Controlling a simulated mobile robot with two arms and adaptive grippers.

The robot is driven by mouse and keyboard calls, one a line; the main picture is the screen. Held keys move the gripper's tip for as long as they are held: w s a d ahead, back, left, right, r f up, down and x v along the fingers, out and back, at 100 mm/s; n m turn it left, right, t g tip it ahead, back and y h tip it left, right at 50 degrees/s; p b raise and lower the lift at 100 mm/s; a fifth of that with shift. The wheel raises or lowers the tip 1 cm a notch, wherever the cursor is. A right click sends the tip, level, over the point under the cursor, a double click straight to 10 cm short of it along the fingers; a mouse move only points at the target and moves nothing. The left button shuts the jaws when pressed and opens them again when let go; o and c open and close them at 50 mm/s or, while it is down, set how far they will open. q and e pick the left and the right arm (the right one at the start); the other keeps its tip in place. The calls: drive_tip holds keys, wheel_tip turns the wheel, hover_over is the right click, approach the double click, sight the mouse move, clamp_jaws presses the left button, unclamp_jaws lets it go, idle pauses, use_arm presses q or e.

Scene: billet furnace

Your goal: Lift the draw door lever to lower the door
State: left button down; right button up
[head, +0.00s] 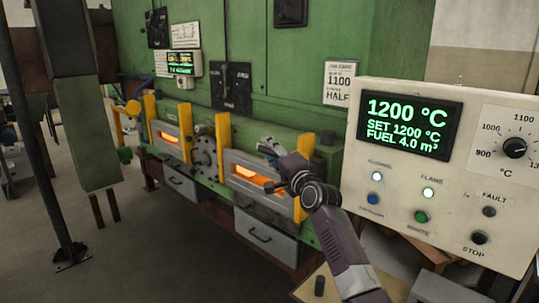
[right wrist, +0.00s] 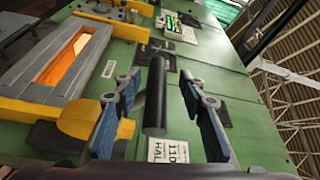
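The dark cylindrical handle of a lever (right wrist: 155,95) stands out in the right wrist view, next to a rounded yellow part (right wrist: 125,130). My right gripper (head: 270,148) is in front of the furnace's right opening in the head view. In the right wrist view its two blue-padded fingers are apart, one on each side of the handle, with gaps visible. I cannot make out the handle behind my gripper in the head view. The right furnace door (head: 240,163) has a glowing orange window between yellow posts. My left gripper is not in view.
A control panel (head: 455,180) reading 1200 °C stands close on the right, beside my right arm. Grey drawers (head: 265,235) sit below the openings. A second glowing door (head: 168,137) is on the left. A dark post (head: 70,255) stands at far left; floor between is clear.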

drive_tip(key=shift+d+r, duration=0.35)
drive_tip(key=shift+d, duration=0.15)
drive_tip(key=shift+s+d+f, duration=0.2)
drive_tip(key=shift+s+f, duration=0.05)
drive_tip(key=shift+s, duration=0.2)
drive_tip(key=v, duration=1)
drive_tip(key=shift+s+a+f, duration=0.15)
drive_tip(key=shift+s+a, duration=0.1)
drive_tip(key=shift+s, duration=0.2)
